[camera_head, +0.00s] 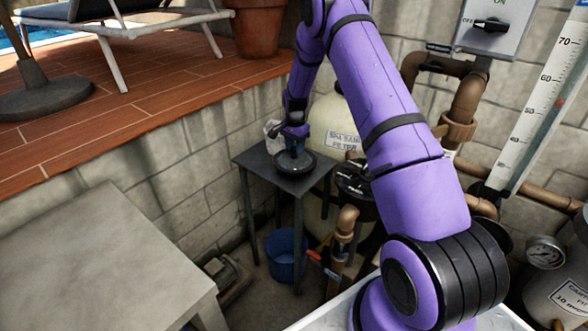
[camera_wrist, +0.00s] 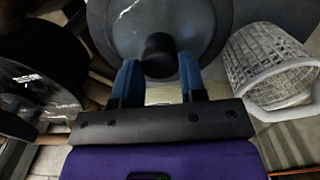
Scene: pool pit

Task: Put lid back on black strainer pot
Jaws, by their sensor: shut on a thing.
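The lid (camera_head: 310,164) is a dark round disc over the small grey side table (camera_head: 262,165); I cannot tell whether it touches the tabletop. In the wrist view the lid (camera_wrist: 198,22) is a grey disc with a black knob (camera_wrist: 158,50) between my blue fingertips. My gripper (camera_head: 292,146) points down from above and is shut on that knob; it also shows in the wrist view (camera_wrist: 159,72). The black strainer pot (camera_head: 354,186) stands right of the table, partly behind my arm. In the wrist view the pot (camera_wrist: 35,78) is at the left, cut off by the edge.
A white strainer basket (camera_wrist: 268,62) stands close to the lid's right in the wrist view. A cream sand filter (camera_head: 336,122) stands behind the table. A blue bucket (camera_head: 286,254) is on the floor below. Brown pipes (camera_head: 467,100) rise at the right.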

